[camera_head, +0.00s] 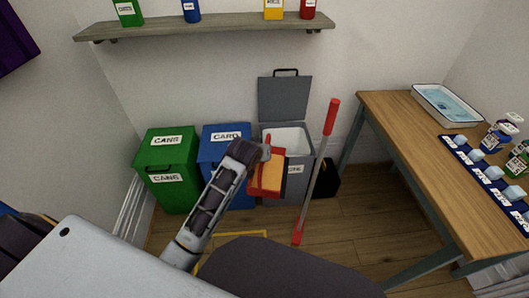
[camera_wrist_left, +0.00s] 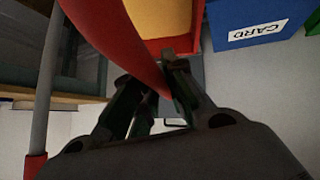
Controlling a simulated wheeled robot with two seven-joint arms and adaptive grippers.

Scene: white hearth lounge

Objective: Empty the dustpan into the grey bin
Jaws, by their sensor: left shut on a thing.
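The grey bin (camera_head: 299,184) stands on the floor against the wall, right of the blue bin. Its lid (camera_head: 285,100) is up and its pale inside shows. My left gripper (camera_head: 264,152) is shut on the red handle of the dustpan (camera_head: 270,178). The dustpan is red with a yellow-orange inner face and is tilted steeply in front of the grey bin, hiding part of its label. In the left wrist view the left gripper (camera_wrist_left: 165,90) grips the red handle, with the dustpan (camera_wrist_left: 160,18) beyond. I cannot make out any sweepings. My right gripper is not in view.
A green bin (camera_head: 168,185) and a blue CARD bin (camera_head: 211,150) stand left of the grey bin. A red-ended pole (camera_head: 316,175) leans just right of it, before a black box (camera_head: 327,181). A wooden table (camera_head: 405,130) stands right; a shelf (camera_head: 210,28) hangs above.

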